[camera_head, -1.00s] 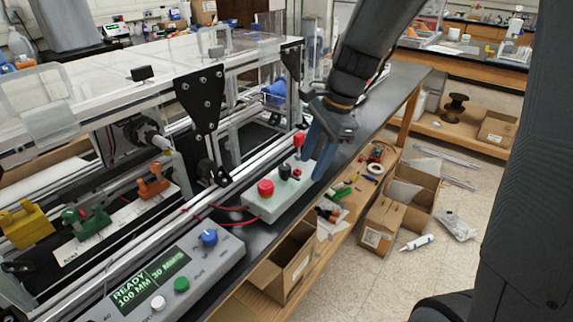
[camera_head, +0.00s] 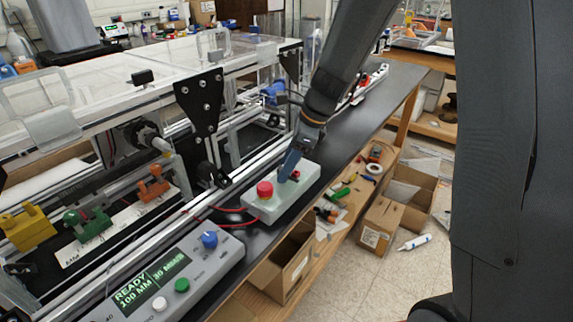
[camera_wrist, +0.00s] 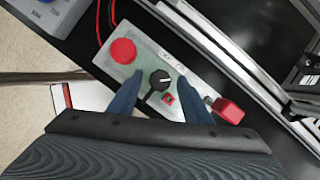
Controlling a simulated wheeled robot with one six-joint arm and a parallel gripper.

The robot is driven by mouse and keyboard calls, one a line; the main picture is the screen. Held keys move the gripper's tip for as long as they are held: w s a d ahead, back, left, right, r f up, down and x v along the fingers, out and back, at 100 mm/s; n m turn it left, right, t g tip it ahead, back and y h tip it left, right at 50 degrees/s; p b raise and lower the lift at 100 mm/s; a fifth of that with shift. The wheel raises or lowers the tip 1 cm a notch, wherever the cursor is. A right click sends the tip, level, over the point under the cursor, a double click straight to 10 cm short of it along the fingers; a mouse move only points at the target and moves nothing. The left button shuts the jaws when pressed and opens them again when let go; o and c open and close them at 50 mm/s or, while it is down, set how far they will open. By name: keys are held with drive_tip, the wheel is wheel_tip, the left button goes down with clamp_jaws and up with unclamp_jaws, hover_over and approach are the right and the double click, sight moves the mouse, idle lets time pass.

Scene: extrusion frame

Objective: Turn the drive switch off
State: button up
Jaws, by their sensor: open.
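The control box (camera_head: 254,208) is a pale grey-green block on the dark bench top. In the head view my gripper (camera_head: 287,173) is low over the box and hides the knob.
A grey console (camera_head: 178,275) with a lit display reading READY stands in front left. Aluminium rails and a black bracket (camera_head: 201,104) run along the left of the box. Red wires (camera_head: 205,212) lead off it. Open cardboard boxes (camera_head: 283,262) stand below the bench to the right.

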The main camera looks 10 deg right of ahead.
drive_tip(key=shift+f, duration=0.15)
drive_tip(key=c, duration=1)
drive_tip(key=shift+c, duration=0.2)
